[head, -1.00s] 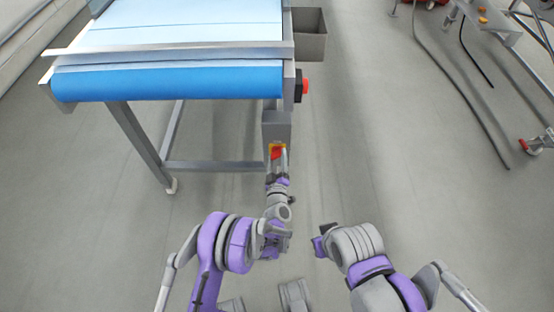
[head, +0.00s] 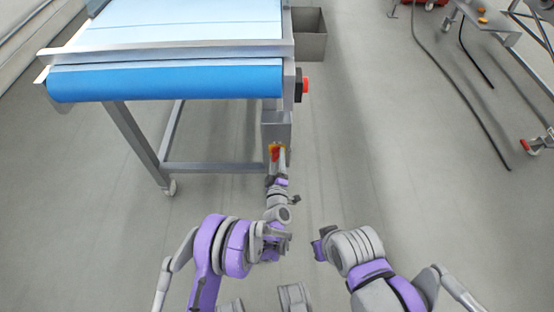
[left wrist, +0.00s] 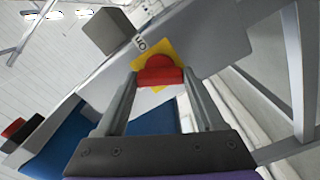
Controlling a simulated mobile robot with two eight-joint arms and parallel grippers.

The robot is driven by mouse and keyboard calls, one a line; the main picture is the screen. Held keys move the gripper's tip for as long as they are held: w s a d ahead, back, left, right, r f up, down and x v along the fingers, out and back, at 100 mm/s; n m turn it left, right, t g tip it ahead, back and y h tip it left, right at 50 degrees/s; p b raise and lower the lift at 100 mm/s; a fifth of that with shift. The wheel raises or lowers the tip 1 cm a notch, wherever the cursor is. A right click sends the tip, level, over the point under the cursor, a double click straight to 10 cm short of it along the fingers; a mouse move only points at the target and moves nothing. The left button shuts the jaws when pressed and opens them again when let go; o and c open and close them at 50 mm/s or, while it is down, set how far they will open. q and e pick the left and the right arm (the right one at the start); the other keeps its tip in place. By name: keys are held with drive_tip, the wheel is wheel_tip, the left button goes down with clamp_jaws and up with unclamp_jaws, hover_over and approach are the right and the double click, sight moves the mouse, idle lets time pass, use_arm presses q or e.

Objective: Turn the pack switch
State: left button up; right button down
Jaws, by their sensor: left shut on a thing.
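The pack switch is a red knob (head: 274,153) on a yellow plate, on the grey box (head: 277,123) under the conveyor's right end. It also shows in the left wrist view as a red knob (left wrist: 160,71) on a yellow plate (left wrist: 170,52), with a small label beside it. My left gripper (head: 280,157) is at the box, shut on the red knob, with one finger on each side of it. My right gripper (head: 319,245) hangs low in the head view, apart from the switch; its jaw opening cannot be made out.
The conveyor (head: 180,82) with its blue belt stands above and left of the switch. A red button (head: 305,85) sticks out at its right end. A grey bin (head: 309,45) is behind it. The floor to the right is clear up to a black cable (head: 465,115).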

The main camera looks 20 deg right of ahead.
use_arm(q)
drive_tip(key=o, duration=1.4)
drive_tip(key=b+v, duration=0.2)
drive_tip(key=v, duration=0.8)
drive_tip(key=shift+s, duration=0.4)
use_arm(e)
drive_tip(key=shift+s+x, duration=0.25)
drive_tip(key=shift+x, duration=0.8)
drive_tip(key=c, duration=1.6)
unclamp_jaws()
drive_tip(key=shift+f, duration=0.1)
